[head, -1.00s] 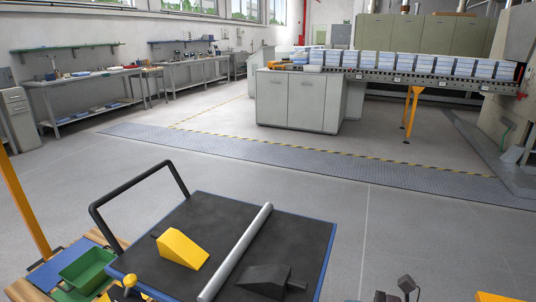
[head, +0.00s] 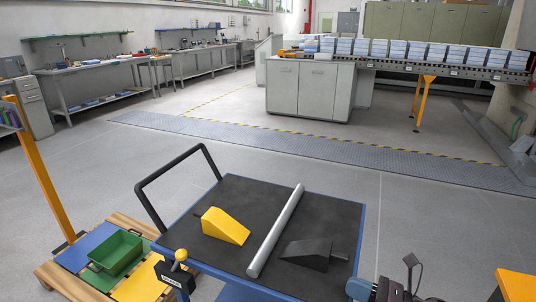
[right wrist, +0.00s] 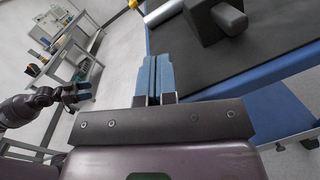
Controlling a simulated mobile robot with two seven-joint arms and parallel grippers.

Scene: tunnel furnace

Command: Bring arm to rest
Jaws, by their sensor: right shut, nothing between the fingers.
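My right gripper (head: 360,289) shows at the bottom of the head view, just off the near right corner of the cart top. In the right wrist view its two blue fingers (right wrist: 155,78) are pressed together with nothing between them. They point toward the cart's dark top, beside its blue edge. What looks like my left gripper (right wrist: 75,93) shows small at the left of the right wrist view; its jaws are too small to judge. It is not seen in the head view.
The cart top (head: 265,200) holds a yellow wedge (head: 225,226), a grey roller (head: 275,232) and a black wedge (head: 308,254). A pallet (head: 60,280) with a green bin (head: 116,252) is at lower left. The floor (head: 300,155) beyond is clear.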

